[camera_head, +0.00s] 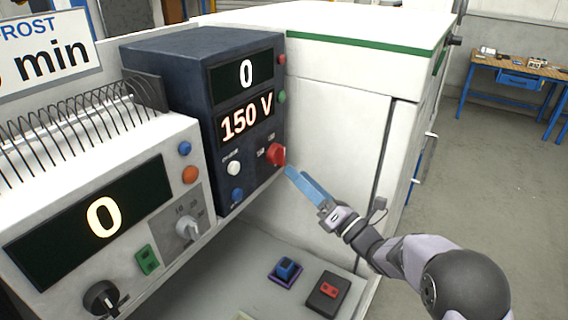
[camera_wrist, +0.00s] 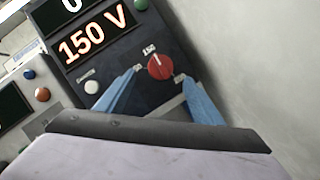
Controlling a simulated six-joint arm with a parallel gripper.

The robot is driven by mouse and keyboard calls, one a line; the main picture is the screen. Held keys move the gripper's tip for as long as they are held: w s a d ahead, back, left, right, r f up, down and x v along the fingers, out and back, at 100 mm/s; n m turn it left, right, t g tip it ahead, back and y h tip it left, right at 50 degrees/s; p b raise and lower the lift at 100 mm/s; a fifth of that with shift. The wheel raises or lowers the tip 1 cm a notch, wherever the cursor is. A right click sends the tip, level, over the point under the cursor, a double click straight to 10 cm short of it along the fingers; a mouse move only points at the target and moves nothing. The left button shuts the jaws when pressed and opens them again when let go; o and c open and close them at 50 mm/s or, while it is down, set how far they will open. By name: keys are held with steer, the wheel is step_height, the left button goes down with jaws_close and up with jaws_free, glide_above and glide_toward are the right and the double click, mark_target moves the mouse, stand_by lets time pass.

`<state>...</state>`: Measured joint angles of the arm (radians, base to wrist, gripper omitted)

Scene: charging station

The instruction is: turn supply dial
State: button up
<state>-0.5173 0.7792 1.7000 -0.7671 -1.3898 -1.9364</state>
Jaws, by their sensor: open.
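The dark blue supply box (camera_head: 180,90) stands behind the white unit and shows "0" above "150 V". Its red dial (camera_head: 277,155) sits low at the right of the front face. In the wrist view the dial (camera_wrist: 160,66) lies between and just ahead of the blue fingertips, with small printed marks around it. My gripper (camera_head: 289,172) is open, its fingers reaching up-left to just below and right of the dial. In the wrist view my gripper (camera_wrist: 160,78) has a finger on either side of the dial. I cannot tell whether a finger touches it.
A white button (camera_head: 233,168) and a blue button (camera_head: 237,194) sit left of the dial. The white unit (camera_head: 110,180) at the left has a display reading "0". A blue item (camera_head: 287,268) and a dark box (camera_head: 328,292) lie on the surface below.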

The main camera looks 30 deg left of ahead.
mark_target(283, 160)
steer(key=shift+p+x, duration=1.55)
steer(key=shift+x, duration=0.85)
steer(key=shift+p+x, duration=0.55)
steer(key=shift+x, duration=0.65)
steer(key=shift+d, duration=0.1)
steer(key=shift+c, duration=0.2)
steer(key=c, duration=1)
